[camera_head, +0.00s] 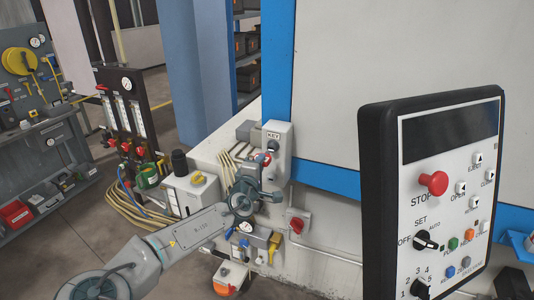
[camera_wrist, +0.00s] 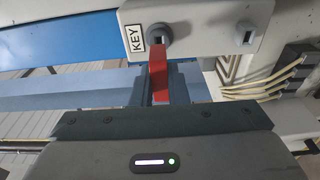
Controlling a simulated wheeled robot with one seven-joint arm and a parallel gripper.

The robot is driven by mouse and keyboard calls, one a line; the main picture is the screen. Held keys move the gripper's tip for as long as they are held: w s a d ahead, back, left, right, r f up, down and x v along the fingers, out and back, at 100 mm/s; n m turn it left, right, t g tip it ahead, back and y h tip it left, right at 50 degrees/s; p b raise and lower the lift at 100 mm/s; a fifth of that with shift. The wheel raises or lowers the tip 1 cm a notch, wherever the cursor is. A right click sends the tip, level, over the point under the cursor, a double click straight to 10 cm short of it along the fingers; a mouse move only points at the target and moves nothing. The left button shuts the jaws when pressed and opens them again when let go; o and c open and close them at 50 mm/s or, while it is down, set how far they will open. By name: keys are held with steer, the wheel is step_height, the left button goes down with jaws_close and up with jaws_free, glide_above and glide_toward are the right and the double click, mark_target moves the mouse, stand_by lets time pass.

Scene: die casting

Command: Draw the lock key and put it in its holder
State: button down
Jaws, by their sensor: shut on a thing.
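My gripper (camera_wrist: 160,98) is shut on the red lock key (camera_wrist: 158,72). The key's far end meets the lower rim of the round lock (camera_wrist: 159,33) in the picture. I cannot tell whether its tip is still inside. The lock sits beside the KEY label (camera_wrist: 134,38) on a light grey box. A second small fitting with a dark slot (camera_wrist: 247,35) is on the same box, to the right. In the head view my gripper (camera_head: 258,172) is just below the box (camera_head: 280,145), and my wrist hides much of the key.
A control panel (camera_head: 430,190) stands close on the right. A red rotary switch (camera_head: 297,226) is right of my wrist. Cream cables (camera_wrist: 265,85) run beside the box. A grey cabinet with a yellow knob (camera_head: 185,193) and hoses are to the left.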

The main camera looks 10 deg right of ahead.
steer(key=a+f+b+v, duration=0.1)
steer(key=v, duration=0.4)
step_height(320, 180, down, 12)
steer(key=b, duration=0.9)
steer(key=shift+w+d, duration=0.25)
steer(key=shift+d+b+x, duration=0.15)
steer(key=shift+b+x, duration=0.05)
steer(key=shift+x, duration=1.25)
steer(key=shift+d+b+x, duration=0.15)
steer(key=shift+b+x, duration=0.05)
steer(key=shift+x, duration=1.2)
steer(key=shift+s, duration=0.15)
steer(key=shift+d+b, duration=0.1)
steer(key=shift+b, duration=0.35)
steer(key=shift+x, duration=1.6)
